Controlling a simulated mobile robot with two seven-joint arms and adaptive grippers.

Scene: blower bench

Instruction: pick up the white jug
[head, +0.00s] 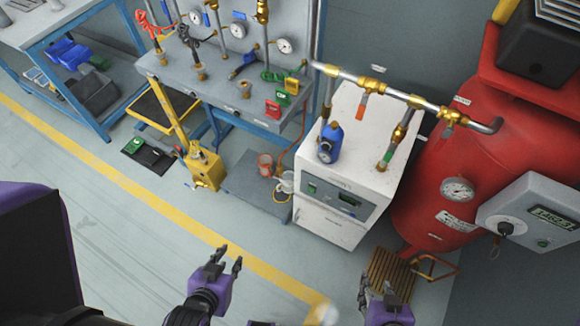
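A small white jug-like container (286,183) stands low beside the blue workbench, on the grey platform near the white cabinet. It is small in the view, and its details are hard to make out. My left gripper (228,260) is at the bottom centre, with its fingers apart and nothing between them. My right gripper (376,283) is at the bottom, further right, also with fingers apart and empty. Both grippers appear nearer to me than the container and well apart from it.
The white cabinet (340,190) and red tank (440,180) are to the right. A yellow stand (205,168) is to the left. A blurred pale object (322,313) shows at the bottom edge. Open floor lies in front.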

